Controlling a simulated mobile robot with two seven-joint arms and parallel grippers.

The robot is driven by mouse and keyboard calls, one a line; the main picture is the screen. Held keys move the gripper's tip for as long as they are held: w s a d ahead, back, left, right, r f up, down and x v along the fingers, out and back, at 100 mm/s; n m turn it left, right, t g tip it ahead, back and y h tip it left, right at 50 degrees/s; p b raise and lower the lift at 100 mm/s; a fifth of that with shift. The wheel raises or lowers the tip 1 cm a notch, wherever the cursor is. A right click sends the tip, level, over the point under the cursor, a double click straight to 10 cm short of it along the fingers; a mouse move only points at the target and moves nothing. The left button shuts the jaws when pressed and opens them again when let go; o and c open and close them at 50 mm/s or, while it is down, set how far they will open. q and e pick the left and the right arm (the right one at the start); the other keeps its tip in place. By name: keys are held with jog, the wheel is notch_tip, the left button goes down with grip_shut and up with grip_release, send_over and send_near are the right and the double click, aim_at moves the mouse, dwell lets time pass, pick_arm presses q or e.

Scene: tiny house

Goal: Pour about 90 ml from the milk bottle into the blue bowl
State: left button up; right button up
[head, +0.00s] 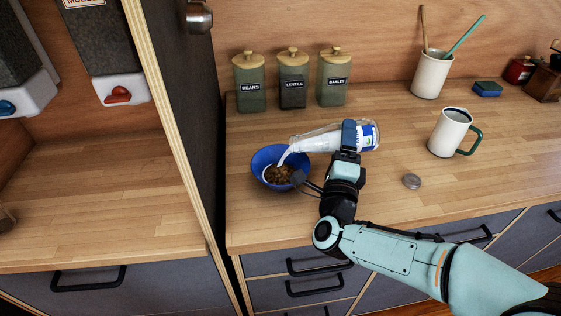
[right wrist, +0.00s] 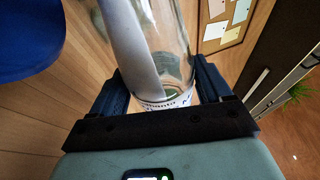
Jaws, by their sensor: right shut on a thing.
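The milk bottle (head: 310,141) is clear glass with a blue and white label, tipped almost level with its mouth to the left. White milk streams from its mouth into the blue bowl (head: 262,160), which holds brown cereal-like pieces. My right gripper (head: 349,137) is shut on the bottle near its label end, to the right of the bowl and above the counter. In the right wrist view the bottle (right wrist: 175,45) stands between the two fingers, with milk along one side, and part of the blue bowl (right wrist: 30,35) shows at top left. My left gripper is not in view.
A grey metal cap (head: 411,181) lies on the wooden counter, with a white mug (head: 449,132) behind it. Jars of beans (head: 249,85), lentils (head: 293,82) and barley (head: 334,80) stand at the back. A tall panel (head: 165,110) rises left of the bowl.

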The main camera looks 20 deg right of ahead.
jog(key=shift+r, duration=0.1)
jog(key=shift+f+m+g+p, duration=0.5)
jog(key=shift+f+m, duration=0.4)
jog(key=shift+m, duration=0.1)
jog(key=shift+s+d+r+m+g+p, duration=0.2)
jog(key=shift+d+m+g+p, duration=0.2)
jog(key=shift+d+m+p, duration=0.35)
jog(key=shift+w+f, duration=0.1)
jog(key=shift+f, duration=0.2)
jog(key=shift+a+f+m+b, duration=0.2)
jog(key=shift+f+m+b, duration=0.05)
jog(key=shift+m+b, duration=0.35)
jog(key=shift+a+f+m+g+b, duration=0.15)
jog(key=shift+m+g+b, duration=0.15)
jog(key=shift+m, duration=0.05)
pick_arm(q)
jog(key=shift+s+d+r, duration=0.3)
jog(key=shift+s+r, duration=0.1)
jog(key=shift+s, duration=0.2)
